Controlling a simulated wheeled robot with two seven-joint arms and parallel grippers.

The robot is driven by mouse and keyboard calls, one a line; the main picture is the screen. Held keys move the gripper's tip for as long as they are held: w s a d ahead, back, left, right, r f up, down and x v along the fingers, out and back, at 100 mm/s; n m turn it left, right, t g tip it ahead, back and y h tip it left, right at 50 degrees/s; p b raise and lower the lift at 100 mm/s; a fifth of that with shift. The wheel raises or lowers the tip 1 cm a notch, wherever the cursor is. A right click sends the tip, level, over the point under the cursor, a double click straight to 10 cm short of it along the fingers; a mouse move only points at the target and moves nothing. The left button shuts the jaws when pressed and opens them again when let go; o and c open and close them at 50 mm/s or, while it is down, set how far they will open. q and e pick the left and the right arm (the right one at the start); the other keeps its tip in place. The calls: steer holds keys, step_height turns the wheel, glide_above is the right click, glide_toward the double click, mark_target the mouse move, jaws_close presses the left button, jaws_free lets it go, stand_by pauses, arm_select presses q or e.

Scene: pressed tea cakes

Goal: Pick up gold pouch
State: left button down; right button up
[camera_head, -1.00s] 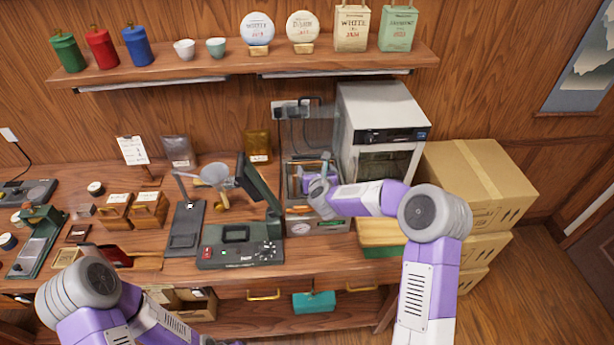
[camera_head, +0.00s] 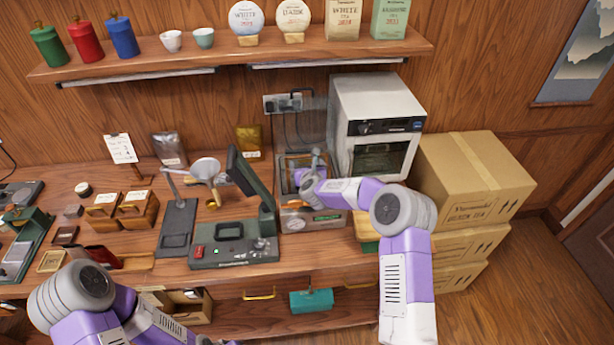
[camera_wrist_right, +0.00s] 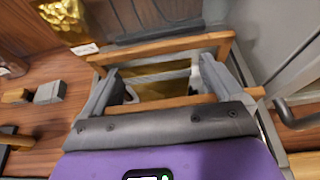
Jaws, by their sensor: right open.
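A gold pouch (camera_head: 249,138) with a white label stands upright at the back of the counter. It also shows at the top left of the right wrist view (camera_wrist_right: 65,20). My right gripper (camera_head: 314,163) is over the machine with the clear raised lid (camera_head: 296,217), right of the standing pouch. In the wrist view my right gripper's fingers (camera_wrist_right: 160,82) are apart. A shiny gold sheet-like thing (camera_wrist_right: 160,84) shows between them, framed by wood-coloured bars; I cannot tell if it is another pouch. No contact is clear. My left gripper is out of view.
A silver pouch (camera_head: 169,149) stands left of the gold one. A scale-like device with a raised screen (camera_head: 235,252) is left of the machine. A white oven-like cabinet (camera_head: 376,112) and stacked cartons (camera_head: 474,180) stand close on the right.

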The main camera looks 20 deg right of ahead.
steer(key=shift+x, duration=0.85)
steer(key=shift+r, duration=0.1)
steer(key=shift+c, duration=0.4)
steer(key=c, duration=1)
steer(key=shift+c, duration=0.2)
